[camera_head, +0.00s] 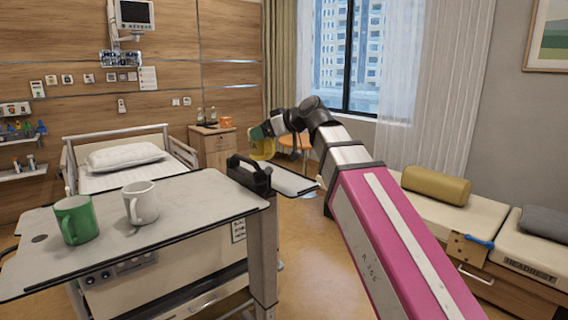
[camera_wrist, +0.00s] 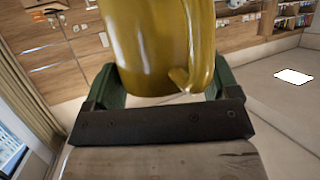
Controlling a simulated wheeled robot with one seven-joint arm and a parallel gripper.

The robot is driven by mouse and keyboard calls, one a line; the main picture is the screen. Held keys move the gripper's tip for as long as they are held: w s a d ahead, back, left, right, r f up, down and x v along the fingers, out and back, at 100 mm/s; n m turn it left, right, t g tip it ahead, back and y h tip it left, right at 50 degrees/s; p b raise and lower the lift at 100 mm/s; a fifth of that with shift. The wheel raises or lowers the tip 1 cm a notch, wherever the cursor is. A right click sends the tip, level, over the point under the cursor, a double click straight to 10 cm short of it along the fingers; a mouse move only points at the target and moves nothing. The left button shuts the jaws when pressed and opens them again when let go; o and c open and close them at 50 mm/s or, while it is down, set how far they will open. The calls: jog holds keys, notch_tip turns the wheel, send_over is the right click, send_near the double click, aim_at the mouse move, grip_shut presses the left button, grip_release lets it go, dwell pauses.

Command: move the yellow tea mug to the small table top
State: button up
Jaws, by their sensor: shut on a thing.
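The yellow tea mug (camera_head: 263,149) is in the grasp of my gripper (camera_head: 262,133), up in the air. It also fills the top middle of the wrist view (camera_wrist: 160,45), between the two green fingers of my gripper (camera_wrist: 163,85). The small table top (camera_head: 291,182) is a grey panel with a dark rim, at the right end of the large overbed table. The mug shows above and left of this panel in the head view; how far apart they are in depth I cannot tell. Part of the panel is hidden behind a black handled block.
A green mug (camera_head: 76,220) and a white mug (camera_head: 140,203) stand on the large overbed table top (camera_head: 190,215). A bed (camera_head: 125,156), a bedside cabinet (camera_head: 214,148) and an orange stool (camera_head: 296,142) are behind. A bench is right.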

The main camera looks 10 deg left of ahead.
jog(key=shift+w+d+f, duration=0.7)
jog(key=shift+d+f, duration=0.55)
jog(key=shift+f, duration=0.3)
jog(key=shift+w+d+f, duration=0.7)
jog(key=shift+d+f, duration=0.55)
jog(key=shift+f, duration=0.25)
jog(key=shift+w+d+f, duration=0.7)
jog(key=shift+d+f, duration=0.55)
jog(key=shift+f, duration=0.3)
jog(key=o, duration=0.9)
jog(key=shift+f, duration=0.1)
jog(key=shift+o, duration=0.2)
jog(key=v, duration=1.2)
